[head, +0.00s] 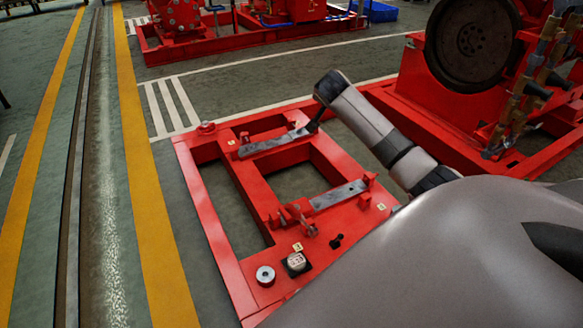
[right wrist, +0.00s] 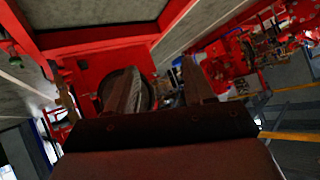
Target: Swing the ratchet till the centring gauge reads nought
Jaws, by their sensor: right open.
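My right gripper (head: 315,124) is over the far side of the red frame, near the right end of a far grey bar (head: 272,142). In the right wrist view its two fingers (right wrist: 160,88) stand apart with nothing clearly between them. A white-faced dial (head: 296,262) on a dark base sits at the frame's near end; its reading is too small to tell. A red screw-like fitting (head: 297,212) stands by the left end of a near grey bar (head: 343,194). I cannot tell which part is the ratchet. My left gripper is not in view.
The red base frame (head: 222,238) has open gaps in it. A round metal piece (head: 265,275) and a small black part (head: 336,242) are near the dial. A red engine with a dark flywheel (head: 468,42) stands at right. The floor at left is clear.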

